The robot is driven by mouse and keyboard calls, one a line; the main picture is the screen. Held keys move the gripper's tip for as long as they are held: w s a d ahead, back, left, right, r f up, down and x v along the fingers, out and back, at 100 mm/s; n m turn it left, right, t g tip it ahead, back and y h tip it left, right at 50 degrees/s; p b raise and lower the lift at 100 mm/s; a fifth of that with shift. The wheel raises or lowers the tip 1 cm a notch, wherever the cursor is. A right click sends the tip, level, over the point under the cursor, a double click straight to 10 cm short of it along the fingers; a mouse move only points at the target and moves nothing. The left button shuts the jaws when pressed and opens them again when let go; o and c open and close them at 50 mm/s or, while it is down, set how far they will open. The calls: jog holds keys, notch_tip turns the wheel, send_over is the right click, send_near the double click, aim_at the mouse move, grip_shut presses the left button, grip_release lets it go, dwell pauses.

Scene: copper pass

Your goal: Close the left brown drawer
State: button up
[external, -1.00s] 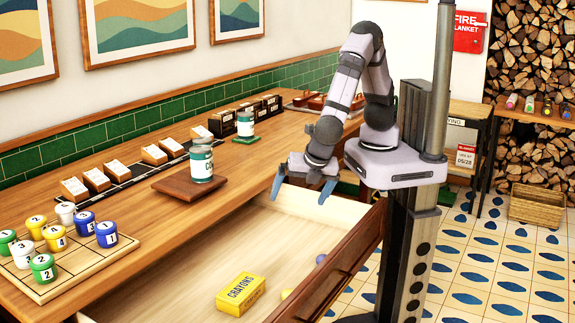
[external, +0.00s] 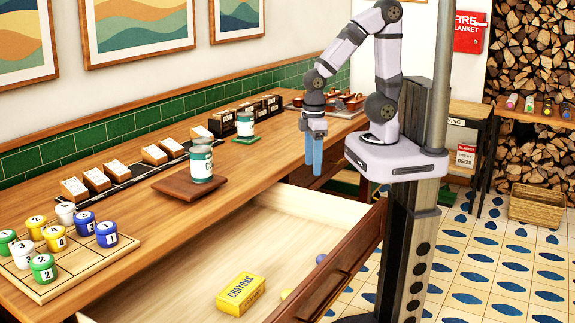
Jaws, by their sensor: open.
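The brown drawer (external: 347,263) is pulled far out from the wooden counter (external: 150,236). Its pale inside shows, with a yellow crayons box (external: 241,294) lying in it. A blue ball (external: 321,258) and a partly hidden yellow ball (external: 286,293) are near the drawer's front panel. My gripper (external: 314,172) points down with blue fingers, above the far end of the drawer by the counter edge. It is open and holds nothing; seen from the side, its fingers overlap. It appears apart from the drawer.
On the counter are a green-and-white can on a brown board (external: 190,186), a second can (external: 245,124), a tray of numbered jars (external: 75,268) and a row of card blocks (external: 122,170). A wooden crate (external: 538,206) stands on the tiled floor at right.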

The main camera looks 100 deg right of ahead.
jog(key=shift+r, duration=0.35)
jog(key=c, duration=1)
notch_tip(320, 180, up, 4)
jog(key=shift+w+a+r, duration=0.1)
jog(key=shift+w+r, duration=0.05)
jog(key=shift+r, duration=0.1)
grip_shut()
jog(key=w+a+n+t+h+b, duration=0.1)
jog(key=w+a+n+t+b, duration=0.15)
jog(key=w+a, duration=0.75)
jog(key=w+a+n+t+h+b, duration=0.1)
jog(key=w+a+n+h+b, duration=0.2)
jog(key=a, duration=1.3)
jog(key=s+a+n+t+y+b, duration=0.15)
jog(key=s+a, duration=0.25)
jog(key=a, duration=0.7)
jog(key=s+a+n+t+y, duration=0.1)
jog(key=s+a+t+y, duration=0.15)
jog(key=a, duration=0.85)
notch_tip(320, 180, down, 14)
jog(key=shift+s+r+h, duration=0.2)
jog(key=shift+h, duration=0.2)
